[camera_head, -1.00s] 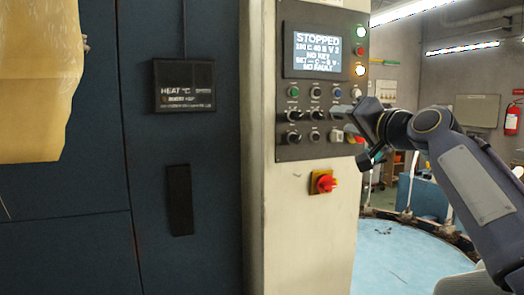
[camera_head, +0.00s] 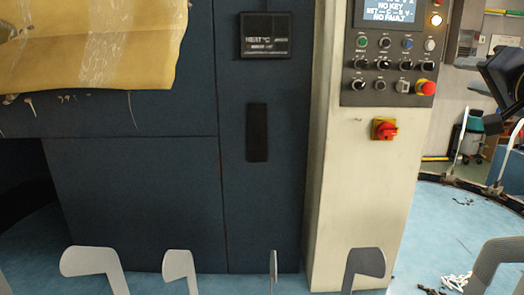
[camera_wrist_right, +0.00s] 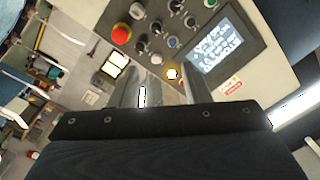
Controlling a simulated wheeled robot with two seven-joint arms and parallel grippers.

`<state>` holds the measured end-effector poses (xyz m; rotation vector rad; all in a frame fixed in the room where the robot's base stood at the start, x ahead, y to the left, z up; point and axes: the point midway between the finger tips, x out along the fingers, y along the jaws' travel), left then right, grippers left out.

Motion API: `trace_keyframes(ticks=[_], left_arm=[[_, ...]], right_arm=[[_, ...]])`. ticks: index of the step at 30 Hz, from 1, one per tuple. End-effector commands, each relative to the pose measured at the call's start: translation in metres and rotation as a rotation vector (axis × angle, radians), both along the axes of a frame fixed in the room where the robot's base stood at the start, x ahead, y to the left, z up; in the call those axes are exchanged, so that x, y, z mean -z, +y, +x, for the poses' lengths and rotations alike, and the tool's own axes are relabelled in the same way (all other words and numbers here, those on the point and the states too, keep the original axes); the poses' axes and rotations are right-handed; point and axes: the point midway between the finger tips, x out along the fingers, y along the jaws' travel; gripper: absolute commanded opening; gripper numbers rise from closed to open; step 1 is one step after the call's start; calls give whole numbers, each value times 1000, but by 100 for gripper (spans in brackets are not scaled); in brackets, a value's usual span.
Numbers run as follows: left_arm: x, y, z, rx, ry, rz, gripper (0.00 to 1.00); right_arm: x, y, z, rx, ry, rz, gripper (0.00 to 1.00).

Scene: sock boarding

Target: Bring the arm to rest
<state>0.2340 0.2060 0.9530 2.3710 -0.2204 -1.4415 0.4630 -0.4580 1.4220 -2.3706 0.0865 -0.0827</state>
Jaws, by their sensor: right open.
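My right gripper (camera_head: 478,74) is at the right edge in the head view, to the right of the control panel (camera_head: 349,80) and apart from it. Only part of the gripper and its dark wrist shows there. In the right wrist view the two grey fingers of the right gripper (camera_wrist_right: 158,90) stand apart with nothing held between them. The panel's lit screen (camera_wrist_right: 213,47) and red stop button (camera_wrist_right: 121,34) lie beyond the fingers. My left gripper is not in view.
A cream cabinet carries the panel and a red rotary switch (camera_head: 384,129). Dark blue machine doors (camera_head: 130,190) fill the left, under a yellow sheet (camera_head: 90,50). Several grey foot-shaped boards (camera_head: 365,263) stand along the bottom. Small white pieces (camera_head: 456,281) lie at the lower right.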

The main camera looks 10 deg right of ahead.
Motion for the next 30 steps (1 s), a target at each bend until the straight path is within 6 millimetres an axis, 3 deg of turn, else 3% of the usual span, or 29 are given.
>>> trace_keyframes(ticks=[11,17,23,26,30], left_arm=[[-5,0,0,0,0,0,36],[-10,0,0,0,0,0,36],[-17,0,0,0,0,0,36],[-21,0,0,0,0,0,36],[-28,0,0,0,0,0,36]], right_arm=[[42,29,-6,-60,116,-14,43],[87,59,-16,-123,230,-32,43],[152,103,-40,-217,387,-65,43],[199,133,-63,-286,493,-94,43],[278,179,-111,-400,664,-152,43]])
